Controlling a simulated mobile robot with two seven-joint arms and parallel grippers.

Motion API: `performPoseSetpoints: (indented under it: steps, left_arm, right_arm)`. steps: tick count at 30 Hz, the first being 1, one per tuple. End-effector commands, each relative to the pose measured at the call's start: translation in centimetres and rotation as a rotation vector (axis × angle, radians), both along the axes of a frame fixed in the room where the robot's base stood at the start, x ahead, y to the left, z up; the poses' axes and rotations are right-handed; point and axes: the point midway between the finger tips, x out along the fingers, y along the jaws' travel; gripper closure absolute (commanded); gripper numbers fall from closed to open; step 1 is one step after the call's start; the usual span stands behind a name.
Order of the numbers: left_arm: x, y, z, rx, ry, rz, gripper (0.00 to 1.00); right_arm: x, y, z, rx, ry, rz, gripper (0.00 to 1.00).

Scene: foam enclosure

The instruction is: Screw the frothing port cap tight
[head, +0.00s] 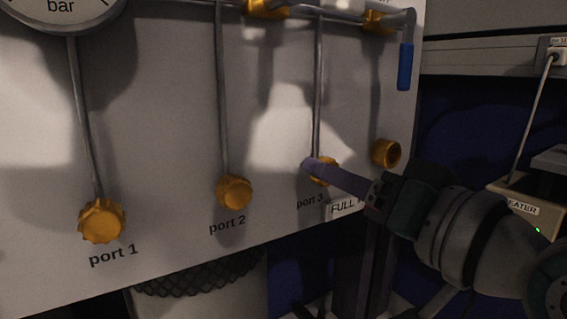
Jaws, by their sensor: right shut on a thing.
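A white panel (165,150) carries gold knurled caps at port 1 (102,221), port 2 (235,192) and port 3. My right gripper (316,168) reaches in from the right with its purple fingers at port 3. It is shut on the port 3 cap (325,176), which is mostly hidden behind the fingers. No label reading "frothing" is legible, so I cannot tell from the words which cap is the frothing one. My left gripper is not in view.
A gold open-ended fitting (386,153) sits right of port 3, just above my right arm. A blue-handled lever (405,66) hangs at the upper right. A gauge (62,8) is at the upper left. A heater box (520,205) stands right, behind my arm.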

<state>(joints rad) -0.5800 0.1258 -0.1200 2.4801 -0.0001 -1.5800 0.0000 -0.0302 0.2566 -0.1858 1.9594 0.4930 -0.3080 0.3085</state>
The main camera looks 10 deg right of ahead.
Motion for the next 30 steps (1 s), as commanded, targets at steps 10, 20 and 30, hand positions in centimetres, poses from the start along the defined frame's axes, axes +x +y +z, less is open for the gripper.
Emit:
performPoseSetpoints:
  steps: [10,20,30]
  left_arm:
    - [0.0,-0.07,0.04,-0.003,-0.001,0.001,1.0]
    - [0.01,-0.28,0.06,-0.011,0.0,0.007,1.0]
    - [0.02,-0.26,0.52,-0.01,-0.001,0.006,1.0]
  right_arm:
    - [0.0,-0.02,-0.05,0.008,0.003,0.0,1.0]
    - [-0.01,-0.01,-0.04,0.007,0.002,0.0,0.33]
    - [-0.73,-0.28,0.05,0.004,0.004,0.0,0.33]
